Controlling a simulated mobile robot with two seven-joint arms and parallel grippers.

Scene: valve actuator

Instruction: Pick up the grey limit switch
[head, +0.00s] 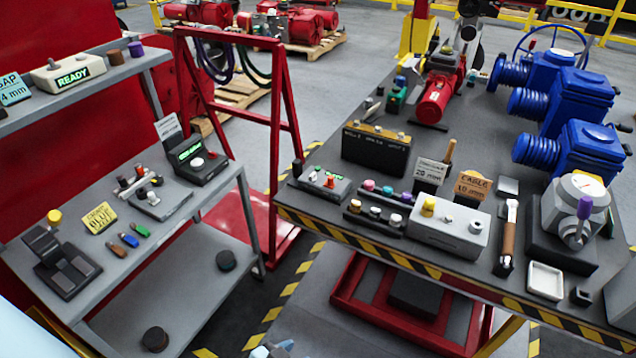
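I cannot tell for sure which item is the grey limit switch. A grey housing (578,205) with a round white dial and a purple knob stands on a dark base at the right of the dark workbench. A light grey block (450,228) with a yellow knob and smaller round parts on top sits at the bench's front edge. A small grey block (508,186) lies between them, further back. Neither of my grippers can be made out in the head view.
The dark workbench (480,135) has a yellow-black striped edge and carries blue valve actuators (583,150), a red motor (437,100), a black case (376,150) and a white tray (545,280). A grey side table (110,262) stands left, a red frame (228,110) between.

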